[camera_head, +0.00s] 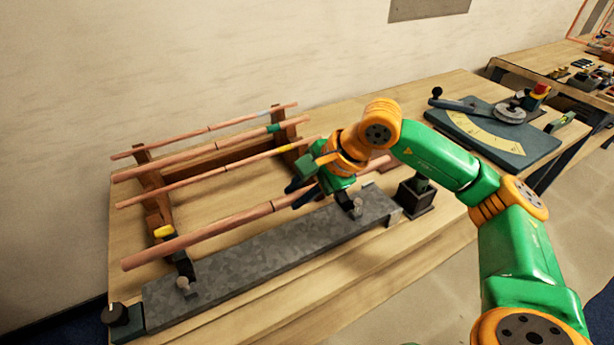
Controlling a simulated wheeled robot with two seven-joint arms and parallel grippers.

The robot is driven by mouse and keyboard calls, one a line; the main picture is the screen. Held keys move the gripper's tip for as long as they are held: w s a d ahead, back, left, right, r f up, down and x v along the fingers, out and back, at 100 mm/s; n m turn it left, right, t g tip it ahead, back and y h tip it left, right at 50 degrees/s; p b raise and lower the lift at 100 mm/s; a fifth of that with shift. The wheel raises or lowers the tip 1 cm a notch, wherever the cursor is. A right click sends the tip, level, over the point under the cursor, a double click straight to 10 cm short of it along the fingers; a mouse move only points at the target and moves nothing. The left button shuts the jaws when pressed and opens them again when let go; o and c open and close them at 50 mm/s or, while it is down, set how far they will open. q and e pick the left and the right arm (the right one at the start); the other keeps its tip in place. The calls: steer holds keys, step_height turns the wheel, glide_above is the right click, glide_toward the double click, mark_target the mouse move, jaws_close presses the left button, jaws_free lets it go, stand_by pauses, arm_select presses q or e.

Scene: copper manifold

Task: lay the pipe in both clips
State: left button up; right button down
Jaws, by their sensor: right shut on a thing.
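A long copper pipe (222,226) runs from the left front up to the right, above and behind a grey metal bar (265,252). My right gripper (303,193) is shut on it right of its middle, with dark fingers around it. A dark clip (184,267) stands near the bar's left end, and another dark clip (343,199) near its right end. The pipe passes above the left clip, apparently clear of it. My gripper partly hides the pipe near the right clip, so I cannot tell whether they touch. My left gripper is out of view.
Behind the pipe, a wooden rack (156,203) holds several thinner copper pipes. A black block (414,199) stands right of the bar, and a bending plate with a yellow scale (490,135) lies farther right. A black knob (116,313) is at the bar's left end.

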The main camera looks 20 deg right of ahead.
steer(key=f+b, duration=0.2)
steer(key=f, duration=0.1)
steer(key=w+f+b, duration=0.1)
steer(key=f+b, duration=0.2)
steer(key=w+a+f+b, duration=0.1)
steer(key=f+b, duration=0.1)
steer(key=f, duration=0.1)
steer(key=shift+f, duration=0.4)
steer(key=shift+w+a+f+b, duration=0.15)
steer(key=shift+f+b, duration=0.1)
steer(key=shift+b, duration=0.2)
steer(key=shift+w, duration=0.15)
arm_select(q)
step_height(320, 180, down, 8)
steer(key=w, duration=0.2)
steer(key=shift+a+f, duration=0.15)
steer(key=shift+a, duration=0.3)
arm_select(e)
steer(key=shift+r, duration=0.1)
steer(key=c, duration=0.6)
jaws_free()
steer(key=o, duration=0.3)
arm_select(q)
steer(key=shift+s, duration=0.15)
